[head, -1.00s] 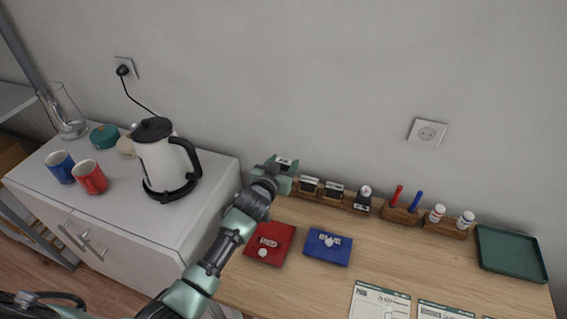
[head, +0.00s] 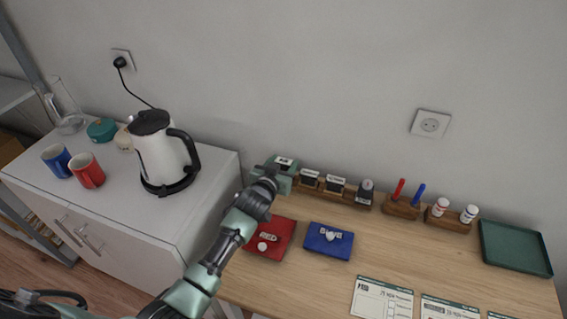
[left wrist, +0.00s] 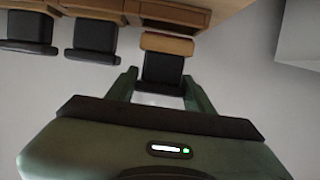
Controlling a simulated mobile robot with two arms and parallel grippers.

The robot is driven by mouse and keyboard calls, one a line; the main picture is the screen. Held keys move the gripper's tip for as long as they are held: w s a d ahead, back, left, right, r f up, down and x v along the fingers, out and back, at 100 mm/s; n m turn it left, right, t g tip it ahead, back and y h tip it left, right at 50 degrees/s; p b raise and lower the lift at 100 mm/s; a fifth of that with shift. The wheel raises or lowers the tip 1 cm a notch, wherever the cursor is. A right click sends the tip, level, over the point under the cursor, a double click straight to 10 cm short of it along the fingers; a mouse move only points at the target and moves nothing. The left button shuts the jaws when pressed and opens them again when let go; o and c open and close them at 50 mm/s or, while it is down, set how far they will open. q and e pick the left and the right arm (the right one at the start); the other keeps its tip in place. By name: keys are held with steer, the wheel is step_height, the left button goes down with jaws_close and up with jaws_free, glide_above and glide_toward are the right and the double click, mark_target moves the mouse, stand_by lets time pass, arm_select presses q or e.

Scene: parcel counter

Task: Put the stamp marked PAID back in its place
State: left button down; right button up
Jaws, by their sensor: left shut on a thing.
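My left gripper (head: 284,172) is shut on a dark stamp with a white label (head: 285,162), at the left end of the wooden stamp rack (head: 347,198). The label is too small to read. In the left wrist view the stamp (left wrist: 163,70) sits between the two fingers, close to the rack's edge (left wrist: 170,12). I cannot tell whether it is seated in the rack. Other stamps stand in the rack to its right, among them a black one (head: 310,177) and another black one (head: 335,184). My right gripper is not in view.
A pen holder (head: 401,207), a bottle holder (head: 449,220) and a green tray (head: 515,248) are farther right. A kettle (head: 160,155) stands on the left cabinet. Paper forms lie at the front.

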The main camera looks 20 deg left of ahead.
arm_select(q)
steer(key=shift+f+b, duration=0.65)
steer(key=shift+f, duration=0.35)
steer(key=c, duration=0.8)
jaws_free()
steer(key=shift+o, duration=0.2)
steer(key=shift+p+v, duration=0.9)
steer(key=shift+p, duration=0.05)
steer(key=shift+p+v, duration=1.3)
steer(key=shift+v, duration=0.4)
